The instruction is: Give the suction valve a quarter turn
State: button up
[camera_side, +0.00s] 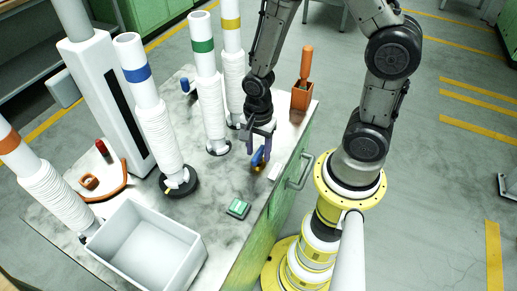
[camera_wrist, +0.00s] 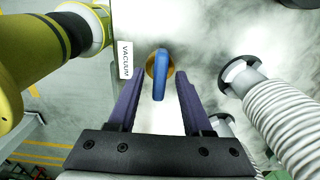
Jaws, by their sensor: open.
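The suction valve has a blue lever on a round brass body. In the wrist view the blue lever (camera_wrist: 159,78) stands lengthwise between the fingertips, with the brass body (camera_wrist: 150,66) behind it. A white label reading VACUUM (camera_wrist: 125,60) lies left of it. In the side view the valve (camera_side: 258,158) sits near the bench's right edge, partly hidden by the fingers. My gripper (camera_side: 263,146) is over it, pointing down. In the wrist view my gripper (camera_wrist: 160,82) is open, one purple finger on each side of the lever, with gaps showing.
Ribbed hoses with green (camera_side: 203,46), yellow (camera_side: 231,23) and blue (camera_side: 137,73) bands stand behind and left of the valve. An orange holder (camera_side: 301,96) stands at the far right corner. A green pad (camera_side: 238,208) and grey bin (camera_side: 143,205) lie nearer.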

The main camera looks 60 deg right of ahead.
grip_shut()
dwell(0.4)
jog(key=n, duration=0.4)
jog(key=shift+n, duration=0.4)
jog(key=n, duration=0.4)
jog(key=shift+n, duration=0.3)
jog(key=n, duration=0.4)
jog(key=shift+n, duration=2.2)
grip_release()
